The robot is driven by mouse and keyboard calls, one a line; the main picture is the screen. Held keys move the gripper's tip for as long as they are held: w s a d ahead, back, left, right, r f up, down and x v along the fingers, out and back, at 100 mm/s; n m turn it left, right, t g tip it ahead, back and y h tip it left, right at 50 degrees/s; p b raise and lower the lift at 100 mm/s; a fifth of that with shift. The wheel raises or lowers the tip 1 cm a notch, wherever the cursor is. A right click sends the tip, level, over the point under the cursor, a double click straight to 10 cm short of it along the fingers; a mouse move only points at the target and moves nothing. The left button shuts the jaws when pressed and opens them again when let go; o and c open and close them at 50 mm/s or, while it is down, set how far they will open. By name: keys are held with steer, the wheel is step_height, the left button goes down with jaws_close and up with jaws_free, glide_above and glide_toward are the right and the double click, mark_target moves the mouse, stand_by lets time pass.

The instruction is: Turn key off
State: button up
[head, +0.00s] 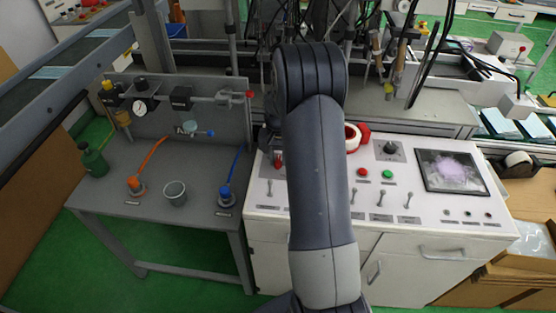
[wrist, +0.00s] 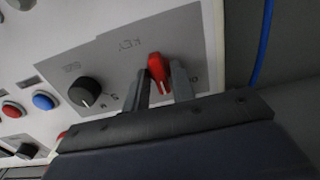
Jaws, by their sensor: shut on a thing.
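The key switch is a red knob (wrist: 157,72) on a grey plate marked KEY, in the upper middle of the wrist view. My gripper (wrist: 162,85) has one finger on each side of the red knob and is shut on it. The lower part of the knob is between the fingers. In the head view a red knob (head: 278,161) shows at the left of the white console, just beside my arm. My arm hides the gripper in that view.
A black rotary knob (wrist: 85,91) sits left of the key, with red (wrist: 13,109) and blue (wrist: 44,101) buttons farther left. The white console (head: 440,222) also carries toggle switches and a screen (head: 452,171). A grey table (head: 110,215) with hoses stands to the left.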

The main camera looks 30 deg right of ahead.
mark_target(278, 160)
steer(key=n, duration=0.4)
steer(key=shift+n+b, duration=0.3)
steer(key=shift+b, duration=0.1)
steer(key=n, duration=0.4)
steer(key=shift+n, duration=0.3)
steer(key=o, duration=1)
steer(key=shift+r+b, duration=0.1)
steer(key=shift+b, duration=0.2)
step_height(278, 160, up, 11)
steer(key=shift+f, duration=0.2)
